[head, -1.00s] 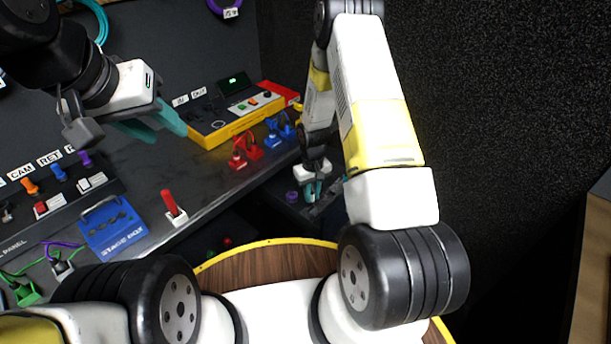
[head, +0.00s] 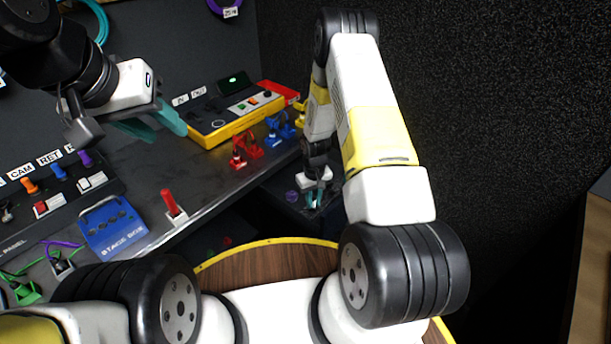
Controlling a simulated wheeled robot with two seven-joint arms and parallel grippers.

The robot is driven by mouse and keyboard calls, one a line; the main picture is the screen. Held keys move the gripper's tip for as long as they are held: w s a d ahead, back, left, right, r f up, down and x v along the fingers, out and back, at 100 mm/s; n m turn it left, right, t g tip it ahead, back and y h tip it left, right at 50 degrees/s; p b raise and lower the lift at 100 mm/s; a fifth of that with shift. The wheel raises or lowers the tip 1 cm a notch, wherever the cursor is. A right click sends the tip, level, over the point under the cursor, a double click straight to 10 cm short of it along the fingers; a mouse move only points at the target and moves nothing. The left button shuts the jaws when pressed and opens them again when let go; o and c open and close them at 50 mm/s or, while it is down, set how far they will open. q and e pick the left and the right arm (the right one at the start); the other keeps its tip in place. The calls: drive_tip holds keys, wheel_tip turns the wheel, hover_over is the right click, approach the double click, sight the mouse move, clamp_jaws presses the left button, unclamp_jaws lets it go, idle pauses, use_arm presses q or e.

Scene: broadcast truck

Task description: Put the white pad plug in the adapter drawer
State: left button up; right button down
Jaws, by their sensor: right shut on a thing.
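My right gripper (head: 315,198) has teal fingers and points down over a dark, low drawer-like surface (head: 284,207) at the right end of the desk. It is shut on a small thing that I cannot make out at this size. I see no white pad plug clearly; the fingers and the arm hide that spot. My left gripper (head: 156,124) hangs over the desk at upper left, its teal fingers apart and empty.
Red connectors (head: 246,150) and blue connectors (head: 280,127) stand on the desk near a yellow-edged console (head: 235,118). A blue stage box (head: 110,228) and a red-handled lever (head: 171,205) stand nearer.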

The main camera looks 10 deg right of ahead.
drive_tip(key=c, duration=1.3)
unclamp_jaws()
drive_tip(key=shift+f, duration=0.15)
wheel_tip(320, 180, up, 13)
wheel_tip(320, 180, up, 13)
drive_tip(key=t, duration=0.1)
hover_over(314, 197)
drive_tip(key=s+r+m+t+y, duration=0.15)
drive_tip(key=s+r, duration=0.45)
drive_tip(key=r, duration=0.6)
drive_tip(key=shift+s+a+r+m+t+y, duration=0.25)
drive_tip(key=shift+s+r+t, duration=0.35)
drive_tip(key=shift+s+r, duration=1.9)
drive_tip(key=shift+s+a+r+m+t, duration=0.1)
drive_tip(key=shift+s+a+r+t, duration=0.45)
drive_tip(key=shift+s+r, duration=1.9)
drive_tip(key=shift+s+a+r+m+t+y, duration=0.15)
drive_tip(key=shift+s+r+t, duration=0.7)
drive_tip(key=shift+s, duration=3.1)
